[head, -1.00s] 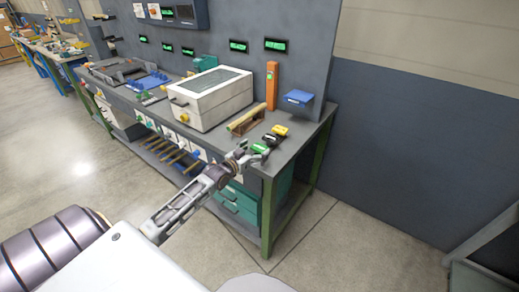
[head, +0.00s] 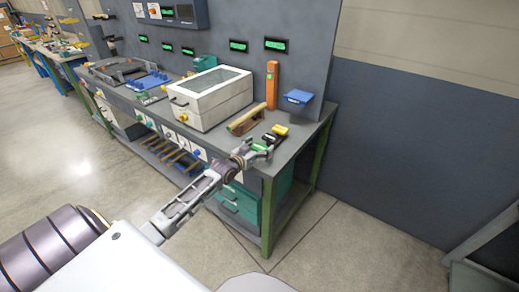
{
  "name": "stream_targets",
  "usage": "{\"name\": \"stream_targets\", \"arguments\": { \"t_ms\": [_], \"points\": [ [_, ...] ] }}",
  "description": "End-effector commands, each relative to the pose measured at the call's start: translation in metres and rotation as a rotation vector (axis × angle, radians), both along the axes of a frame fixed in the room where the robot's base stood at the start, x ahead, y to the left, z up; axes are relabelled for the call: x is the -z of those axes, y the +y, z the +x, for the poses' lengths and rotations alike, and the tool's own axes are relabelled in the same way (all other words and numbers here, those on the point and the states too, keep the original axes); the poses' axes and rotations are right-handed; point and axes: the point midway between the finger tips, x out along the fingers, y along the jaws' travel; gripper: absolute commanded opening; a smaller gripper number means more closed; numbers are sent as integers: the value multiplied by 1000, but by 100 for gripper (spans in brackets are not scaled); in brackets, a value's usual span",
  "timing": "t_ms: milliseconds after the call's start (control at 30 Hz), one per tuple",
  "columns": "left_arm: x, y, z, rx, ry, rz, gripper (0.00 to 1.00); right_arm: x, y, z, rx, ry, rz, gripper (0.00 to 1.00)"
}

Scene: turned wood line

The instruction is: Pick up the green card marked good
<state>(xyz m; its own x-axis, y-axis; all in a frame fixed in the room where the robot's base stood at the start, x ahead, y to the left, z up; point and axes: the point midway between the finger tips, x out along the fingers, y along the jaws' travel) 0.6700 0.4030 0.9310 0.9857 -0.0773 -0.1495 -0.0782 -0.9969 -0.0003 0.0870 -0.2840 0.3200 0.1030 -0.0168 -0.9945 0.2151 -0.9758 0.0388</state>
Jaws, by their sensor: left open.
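A small green piece (head: 259,146), which looks like the green card, lies near the front right edge of the workbench; its marking is too small to read. My left gripper (head: 258,152) is open right at the green piece, and its fingers partly cover it. I cannot tell whether they touch it. A black piece (head: 271,138) and a yellow piece (head: 280,130) lie in a row just behind the green one. My right gripper is not in view.
A white lidded box (head: 208,100) is further left. The bench top (head: 305,132) is bare at right.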

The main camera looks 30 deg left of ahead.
Motion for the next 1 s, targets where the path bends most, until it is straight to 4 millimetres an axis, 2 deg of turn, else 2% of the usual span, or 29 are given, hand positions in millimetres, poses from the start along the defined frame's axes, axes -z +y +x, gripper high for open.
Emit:
{"name": "stream_targets", "arguments": {
  "t_ms": [67,367,767,1000],
  "points": [
    [0,0,0,0,0,0,85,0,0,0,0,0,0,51],
    [0,0,0,0,0,0,47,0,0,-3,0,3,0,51],
    [-3,0,0,0,-1,0,46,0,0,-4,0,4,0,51],
    [-22,0,0,1,-2,0,46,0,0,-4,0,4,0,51]
  ]
}}
